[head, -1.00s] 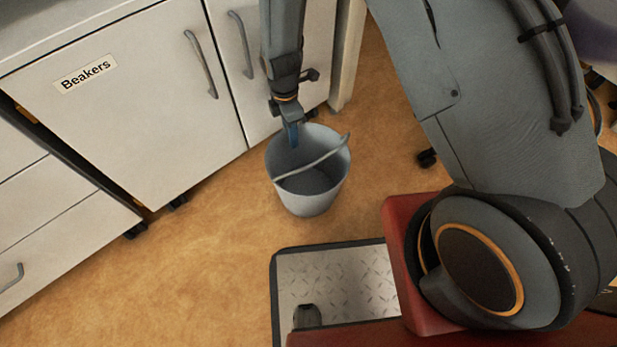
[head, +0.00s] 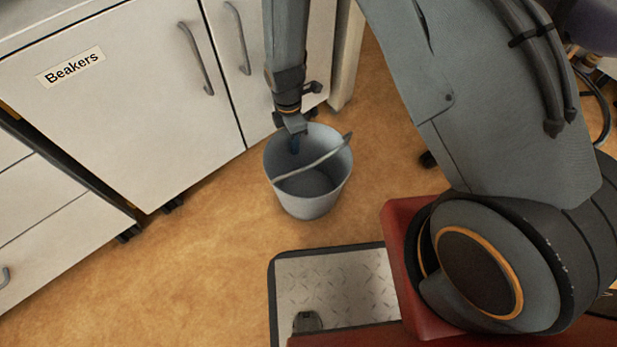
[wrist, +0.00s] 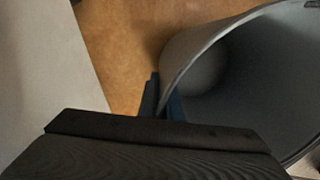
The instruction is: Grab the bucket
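The grey bucket (head: 310,205) stands upright on the floor in front of the cabinets, its handle lying across the opening. My gripper (head: 294,146) reaches down at the bucket's far left rim, with a blue finger showing inside the opening. In the wrist view the bucket (wrist: 205,38) fills the right side, and its rim runs between the two fingers of my gripper (wrist: 162,98). One finger is outside the wall and one inside. They sit close together and look shut on the rim.
A white cabinet (head: 120,110) labelled "Beakers" stands just behind and left of the bucket. A white leg (head: 347,65) stands behind it. Brown floor (head: 190,265) is clear to the bucket's left and front.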

